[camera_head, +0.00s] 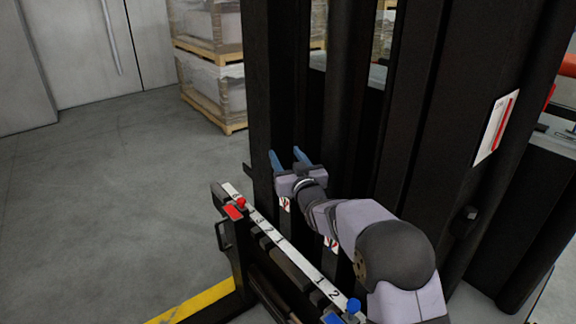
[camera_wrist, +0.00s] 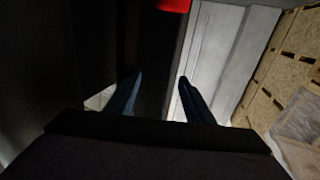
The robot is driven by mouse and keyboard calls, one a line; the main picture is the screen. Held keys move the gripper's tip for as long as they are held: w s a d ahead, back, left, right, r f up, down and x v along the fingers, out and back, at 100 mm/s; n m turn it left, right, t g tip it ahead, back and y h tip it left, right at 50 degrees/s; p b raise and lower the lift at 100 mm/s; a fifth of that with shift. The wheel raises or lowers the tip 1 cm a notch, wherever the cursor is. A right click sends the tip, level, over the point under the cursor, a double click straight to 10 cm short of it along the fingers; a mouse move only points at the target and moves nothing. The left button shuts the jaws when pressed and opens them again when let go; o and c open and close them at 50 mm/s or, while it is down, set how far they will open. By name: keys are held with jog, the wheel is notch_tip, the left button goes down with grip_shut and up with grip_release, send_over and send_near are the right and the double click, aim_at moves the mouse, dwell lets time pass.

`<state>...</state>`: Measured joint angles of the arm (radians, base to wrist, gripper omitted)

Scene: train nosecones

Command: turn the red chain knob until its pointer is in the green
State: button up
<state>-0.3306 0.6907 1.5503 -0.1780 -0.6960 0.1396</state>
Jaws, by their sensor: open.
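My gripper (camera_head: 286,152) is open and empty, its two blue fingers pointing up and away beside the black mast. In the wrist view the gripper (camera_wrist: 161,77) shows two dark blue fingers spread apart with nothing between them. A small red knob (camera_head: 240,202) stands at the far left end of the numbered white rail, below and left of the gripper and apart from it. A red shape (camera_wrist: 173,5) is cut off at the top edge of the wrist view. I cannot tell whether either is the chain knob. No pointer or green zone can be made out.
The numbered rail (camera_head: 272,236) runs from far left to near right below my arm, with a blue knob (camera_head: 353,305) at its near end. Black mast columns (camera_head: 262,100) stand close to the gripper. Wrapped pallets (camera_head: 212,85) stand behind; the floor at left is clear.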

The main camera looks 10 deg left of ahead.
jog(key=s+f+m+t+h, duration=0.2)
jog(key=s+f+m+h, duration=0.15)
jog(key=f+h, duration=0.5)
jog(key=w+f+y+b, duration=0.1)
jog(key=w+y, duration=0.1)
jog(key=w, duration=0.5)
jog(key=shift+w+f+m+b, duration=0.2)
jog(key=shift+m+b, duration=0.1)
jog(key=shift+m, duration=0.05)
jog(key=shift+c, duration=0.2)
jog(key=c, duration=0.9)
